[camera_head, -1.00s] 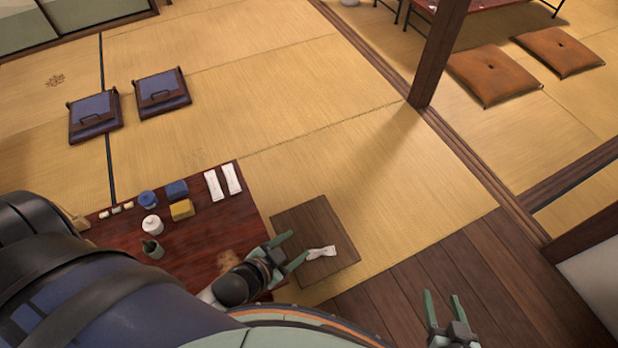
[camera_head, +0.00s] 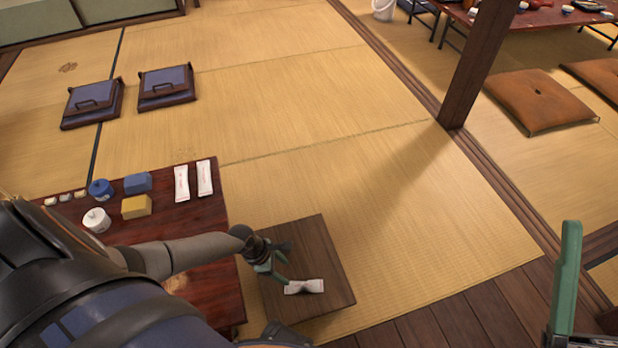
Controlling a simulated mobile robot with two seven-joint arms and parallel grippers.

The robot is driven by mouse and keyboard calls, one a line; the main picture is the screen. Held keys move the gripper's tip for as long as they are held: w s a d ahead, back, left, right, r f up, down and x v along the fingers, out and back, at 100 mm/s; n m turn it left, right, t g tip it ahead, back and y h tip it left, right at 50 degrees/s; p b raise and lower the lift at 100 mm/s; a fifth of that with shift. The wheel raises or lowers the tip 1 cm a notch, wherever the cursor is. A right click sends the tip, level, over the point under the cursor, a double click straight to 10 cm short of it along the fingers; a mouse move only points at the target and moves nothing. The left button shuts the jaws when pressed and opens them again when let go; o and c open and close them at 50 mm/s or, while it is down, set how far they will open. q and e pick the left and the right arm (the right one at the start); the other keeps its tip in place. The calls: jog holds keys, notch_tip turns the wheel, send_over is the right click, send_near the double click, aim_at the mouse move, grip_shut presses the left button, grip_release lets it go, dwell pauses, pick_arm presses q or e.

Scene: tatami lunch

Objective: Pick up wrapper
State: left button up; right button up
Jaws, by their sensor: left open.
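A small white wrapper (camera_head: 304,287), pinched at its middle, lies on a low square wooden stand (camera_head: 325,257) beside the red table. My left gripper (camera_head: 278,272) is over the stand, just up and left of the wrapper. It is open with nothing seen between its fingers, and it looks apart from the wrapper. My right gripper (camera_head: 566,290) shows only in part at the lower right edge, away from the stand; one green finger is seen clearly, and how far it is open is hidden.
The red wooden table (camera_head: 205,228) at left holds two white packets (camera_head: 193,181), a yellow block (camera_head: 136,207), a blue block (camera_head: 138,183), a blue pot (camera_head: 101,189) and a white pot (camera_head: 96,220). A wooden post (camera_head: 482,70) stands at right. Open tatami lies beyond the stand.

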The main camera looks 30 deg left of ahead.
pick_arm(q)
jog(key=b, duration=0.4)
send_near(303, 284)
jog(key=shift+w+f, duration=0.2)
jog(key=shift+f, duration=1)
jog(key=b+x, duration=0.1)
jog(key=x, duration=0.1)
jog(key=b+x, duration=0.2)
jog(key=x, duration=0.1)
jog(key=shift+w+d+r, duration=0.1)
jog(key=shift+d, duration=0.3)
jog(key=shift+w+d+f+b, duration=0.15)
jog(key=shift+d+f+b, duration=0.05)
jog(key=shift+f+b, duration=0.4)
pick_arm(e)
notch_tip(303, 284, down, 9)
jog(key=a, duration=0.1)
jog(key=shift+w+f+g, duration=0.15)
jog(key=shift+w+g, duration=0.05)
jog(key=shift+g, duration=0.1)
pick_arm(q)
grip_shut()
